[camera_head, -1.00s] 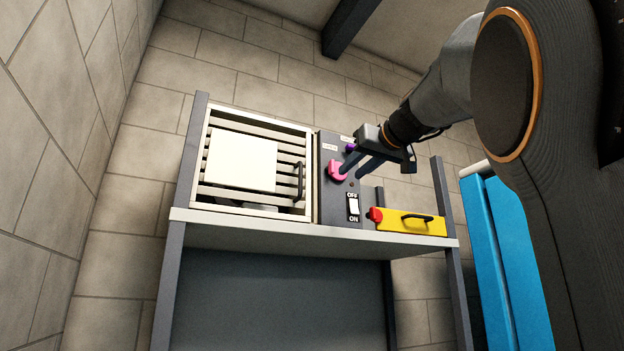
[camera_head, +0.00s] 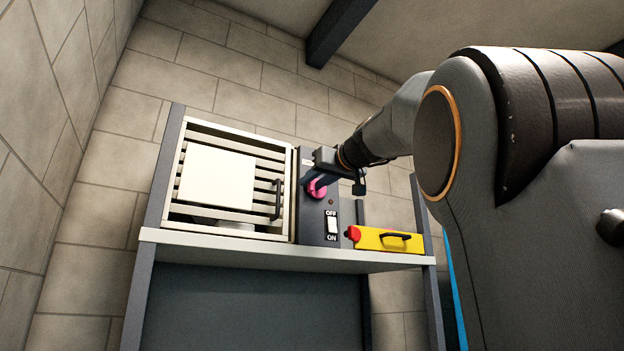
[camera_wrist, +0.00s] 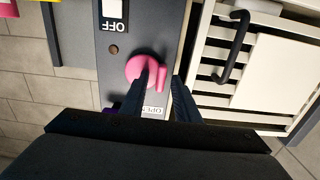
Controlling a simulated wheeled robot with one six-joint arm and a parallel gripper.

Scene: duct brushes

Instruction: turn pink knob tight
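The pink knob (camera_head: 317,189) is on the dark control panel, right of the slatted cabinet. In the wrist view the pink knob (camera_wrist: 147,68) shows a round base with a raised grip bar. My gripper (camera_head: 315,182) is at the knob, coming from the upper right. In the wrist view my gripper's two dark fingers (camera_wrist: 163,75) are parted, one over the round base and one beside its edge. The grip bar lies between them, with a narrow gap toward the right finger. Whether either finger touches the bar is unclear.
A white OFF/ON switch (camera_head: 332,225) is below the knob. A yellow block (camera_head: 376,239) with a black handle and red end is on the shelf (camera_head: 280,252) to the right. The slatted cabinet (camera_head: 232,216) with its black handle (camera_head: 278,200) stands close on the left.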

